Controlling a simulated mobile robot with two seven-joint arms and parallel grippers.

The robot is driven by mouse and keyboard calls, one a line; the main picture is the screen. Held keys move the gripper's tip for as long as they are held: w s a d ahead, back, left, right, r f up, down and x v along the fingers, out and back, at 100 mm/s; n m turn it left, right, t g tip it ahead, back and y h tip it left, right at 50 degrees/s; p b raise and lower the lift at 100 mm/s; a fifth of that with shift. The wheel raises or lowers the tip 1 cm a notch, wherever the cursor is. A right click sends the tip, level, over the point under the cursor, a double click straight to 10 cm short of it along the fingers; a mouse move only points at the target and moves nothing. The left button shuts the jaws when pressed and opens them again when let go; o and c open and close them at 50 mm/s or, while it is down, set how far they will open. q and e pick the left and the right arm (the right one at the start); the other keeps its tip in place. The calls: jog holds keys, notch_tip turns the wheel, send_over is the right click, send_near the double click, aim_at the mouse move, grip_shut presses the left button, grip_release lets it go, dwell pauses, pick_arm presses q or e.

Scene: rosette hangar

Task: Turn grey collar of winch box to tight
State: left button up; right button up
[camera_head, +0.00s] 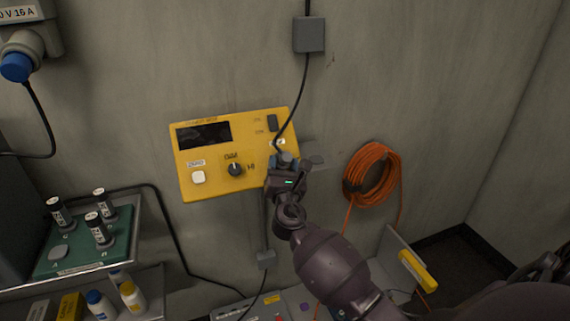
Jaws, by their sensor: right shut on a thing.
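The yellow winch box (217,182) is fixed to the grey wall, with a dark display, a white button, a black knob and a dark switch. A black cable (292,120) runs down from above to the lower right of its front. My right gripper (286,160) is at that cable end and is shut, it seems on the grey collar there. The collar itself is mostly hidden by the gripper, so its turn position cannot be read. A small white label above the gripper is partly covered. My left gripper is not in view.
An orange hose coil (373,174) hangs on the wall to the right. A shelf with a green mat (85,245) holds several black-capped vials at the lower left, bottles below. A grey panel (290,302) with coloured buttons lies under my right arm. A grey cable box (309,35) is above.

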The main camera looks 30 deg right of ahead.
jog(key=shift+w+a+r+m+g+h, duration=0.1)
jog(key=shift+m+g+h, duration=0.75)
jog(key=shift+m, duration=0.3)
jog(key=shift+a+m+g+h, duration=0.1)
jog(key=shift+m+g+h, duration=0.75)
jog(key=shift+m, duration=0.3)
jog(key=o, duration=0.9)
jog(key=shift+o, duration=0.2)
jog(key=v, duration=1)
jog(key=shift+s+a, duration=0.25)
jog(key=shift+a, duration=0.1)
jog(key=shift+m, duration=0.3)
